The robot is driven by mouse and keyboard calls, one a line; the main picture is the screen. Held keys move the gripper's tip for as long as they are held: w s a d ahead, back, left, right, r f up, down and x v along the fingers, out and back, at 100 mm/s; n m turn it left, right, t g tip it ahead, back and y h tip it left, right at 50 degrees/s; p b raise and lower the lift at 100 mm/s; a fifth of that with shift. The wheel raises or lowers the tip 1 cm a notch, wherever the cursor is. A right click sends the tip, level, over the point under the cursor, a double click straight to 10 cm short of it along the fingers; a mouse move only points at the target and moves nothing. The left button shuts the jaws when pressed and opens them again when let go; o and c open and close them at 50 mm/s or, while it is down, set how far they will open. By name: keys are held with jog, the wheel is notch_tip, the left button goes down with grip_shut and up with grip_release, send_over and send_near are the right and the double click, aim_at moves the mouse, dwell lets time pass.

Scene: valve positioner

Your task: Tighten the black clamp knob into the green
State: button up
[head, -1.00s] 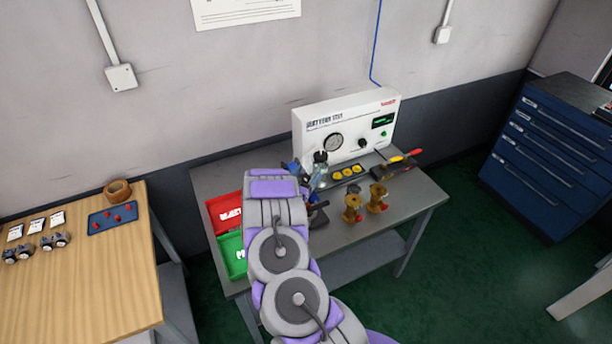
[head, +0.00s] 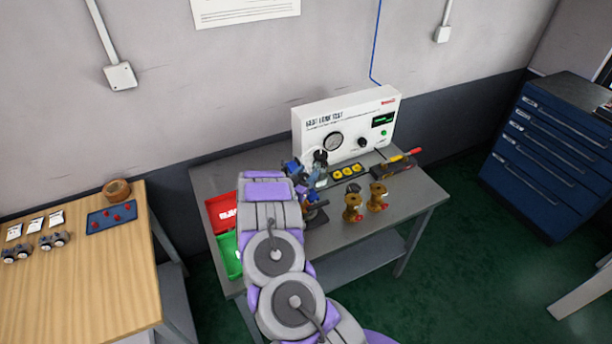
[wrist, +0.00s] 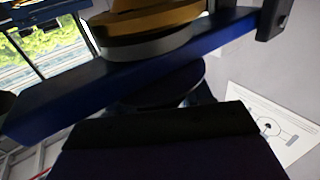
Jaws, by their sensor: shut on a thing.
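In the wrist view, a blue clamp bar (wrist: 130,75) runs slantwise across the picture, with a yellow-brass body (wrist: 150,22) on a grey ring behind it. A dark round piece, apparently the black clamp knob (wrist: 180,86), sits just below the bar. My gripper (wrist: 165,122) is dark and fills the lower middle, shut against this knob; its fingertips are hard to tell from it. In the head view, the blue clamp fixture (head: 312,194) stands on the grey bench, partly hidden by my arm. No green mark on the clamp can be made out.
The bench holds a white test panel (head: 345,125) with a gauge, two brass valve bodies (head: 377,197), a strip of yellow discs (head: 346,172), and red (head: 222,208) and green (head: 227,255) trays. A wooden table (head: 90,290) stands at left.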

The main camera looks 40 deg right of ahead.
jog(key=m+g+b, duration=0.2)
jog(key=g+b, duration=0.1)
jog(key=m+g+h+b, duration=0.1)
jog(key=g, duration=0.1)
jog(key=shift+s+f+m+b, duration=0.15)
jog(key=shift+f+m+b, duration=0.15)
jog(key=shift+f+b, duration=0.1)
jog(key=m+g+b, duration=0.2)
jog(key=g+b, duration=0.1)
jog(key=g, duration=0.1)
jog(key=shift+s+r, duration=0.1)
jog(key=shift+s, duration=0.05)
jog(key=m+g+b, duration=0.1)
jog(key=g+b, duration=0.1)
jog(key=m+g+y+b, duration=0.1)
jog(key=m+g+b, duration=0.1)
jog(key=shift+s+a+r+y, duration=0.1)
jog(key=shift+s+r+y, duration=0.1)
jog(key=shift+y, duration=0.1)
jog(key=shift+c, duration=0.3)
jog(key=shift+m+g, duration=0.3)
jog(key=shift+r+m+g+y+b, duration=0.3)
jog(key=shift+m+g+y+b, duration=0.35)
jog(key=shift+g, duration=0.35)
jog(key=o, duration=0.7)
jog(key=shift+c, duration=0.2)
jog(key=o, duration=0.4)
jog(key=shift+s+f, duration=0.1)
jog(key=shift+f, duration=0.05)
